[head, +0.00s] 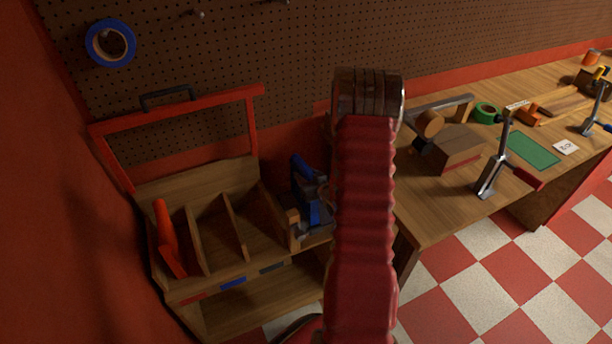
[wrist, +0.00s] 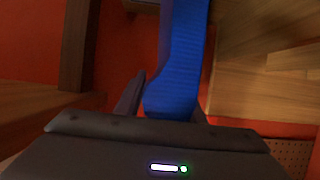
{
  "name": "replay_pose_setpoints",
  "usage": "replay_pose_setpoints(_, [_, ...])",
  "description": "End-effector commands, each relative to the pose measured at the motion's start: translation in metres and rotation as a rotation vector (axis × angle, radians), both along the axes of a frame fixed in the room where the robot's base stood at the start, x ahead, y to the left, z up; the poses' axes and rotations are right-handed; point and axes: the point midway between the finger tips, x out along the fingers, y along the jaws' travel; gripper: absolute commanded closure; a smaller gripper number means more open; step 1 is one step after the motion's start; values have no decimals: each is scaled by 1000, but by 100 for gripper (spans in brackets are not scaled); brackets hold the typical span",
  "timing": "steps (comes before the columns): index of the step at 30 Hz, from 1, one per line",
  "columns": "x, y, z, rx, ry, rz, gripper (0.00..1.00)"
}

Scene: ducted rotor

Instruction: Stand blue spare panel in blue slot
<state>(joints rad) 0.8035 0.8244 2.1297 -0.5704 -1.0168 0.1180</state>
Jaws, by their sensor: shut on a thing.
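The blue spare panel (head: 303,172) is held in my gripper (head: 312,193), to the right of the slotted wooden rack (head: 238,270) in the head view. In the wrist view the blue panel (wrist: 180,62) runs up from between the fingers of my gripper (wrist: 165,100). The blue label (head: 233,283) on the rack's front edge marks the middle slot, which looks empty. A red panel (head: 168,238) stands tilted in the left slot. My arm and gripper hide part of the blue panel and its lower end.
Wooden dividers (head: 234,227) rise between the slots, and a red frame (head: 180,112) stands behind them. A red label (head: 194,298) and a dark label (head: 271,268) flank the blue one. A workbench (head: 428,215) with clamps and a wooden block stands to the right.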

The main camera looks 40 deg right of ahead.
Motion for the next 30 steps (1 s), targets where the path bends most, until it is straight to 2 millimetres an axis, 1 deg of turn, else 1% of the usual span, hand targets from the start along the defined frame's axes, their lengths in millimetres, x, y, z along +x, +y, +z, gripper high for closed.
replay_pose_setpoints(10, [1, 0, -1, -1, -2, 0, 100])
replay_pose_setpoints(11, [0, 0, -1, 0, 0, 0, 63])
replay_pose_setpoints(18, [0, 0, -1, 0, 0, 0, 46])
replay_pose_setpoints(28, [0, 0, 1, 0, -1, 0, 46])
replay_pose_setpoints(30, [-3, 0, 2, 1, 0, -1, 46])
